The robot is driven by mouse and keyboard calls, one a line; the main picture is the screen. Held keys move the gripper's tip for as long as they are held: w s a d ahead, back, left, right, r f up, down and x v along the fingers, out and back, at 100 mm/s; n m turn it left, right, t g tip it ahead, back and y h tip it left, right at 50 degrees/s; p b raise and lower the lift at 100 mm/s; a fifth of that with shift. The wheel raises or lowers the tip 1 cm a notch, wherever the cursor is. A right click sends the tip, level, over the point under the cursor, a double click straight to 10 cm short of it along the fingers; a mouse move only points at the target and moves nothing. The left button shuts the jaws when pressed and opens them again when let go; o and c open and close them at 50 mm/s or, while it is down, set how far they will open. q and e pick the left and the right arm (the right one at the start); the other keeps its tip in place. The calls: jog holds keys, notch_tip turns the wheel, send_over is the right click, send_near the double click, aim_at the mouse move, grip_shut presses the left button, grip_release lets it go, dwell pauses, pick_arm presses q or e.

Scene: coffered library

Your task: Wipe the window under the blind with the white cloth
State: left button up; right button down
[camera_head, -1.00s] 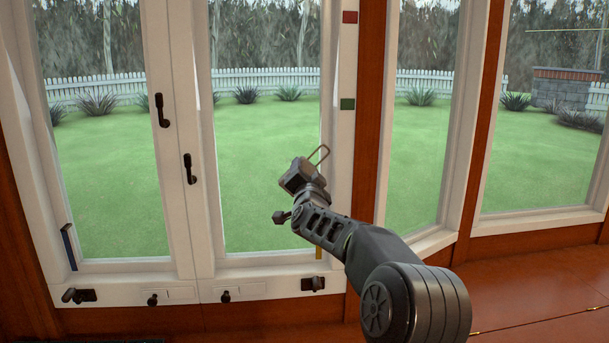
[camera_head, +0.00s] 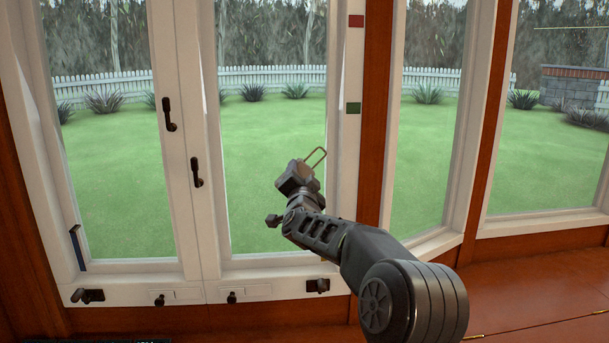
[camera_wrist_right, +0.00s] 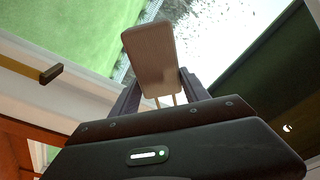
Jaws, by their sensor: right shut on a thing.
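The white-framed window (camera_head: 210,205) fills the left and middle of the head view. My right gripper (camera_head: 297,180) is in front of its right pane (camera_head: 270,130). It is shut on a tan, finely ribbed pad (camera_wrist_right: 152,58) with thin brass rods, seen in the right wrist view. In the head view only a thin brass loop (camera_head: 316,156) shows beyond the gripper. I cannot tell whether the pad touches the glass. No white cloth and no blind can be made out. My left gripper is not in view.
Black handles (camera_head: 168,115) stick out from the middle frame. Dark knobs and latches (camera_head: 90,295) line the sill. A wooden post (camera_head: 376,100) stands to the right.

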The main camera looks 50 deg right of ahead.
jog(key=shift+w+a+p, duration=0.75)
jog(key=shift+w+a, duration=0.45)
jog(key=shift+a, duration=0.1)
jog(key=shift+w+a+p, duration=0.6)
jog(key=shift+w+a, duration=0.5)
jog(key=shift+a, duration=0.2)
jog(key=shift+w+a+r+p, duration=0.1)
jog(key=shift+w+a+p, duration=0.5)
jog(key=shift+w+a, duration=0.5)
jog(key=shift+a, duration=0.1)
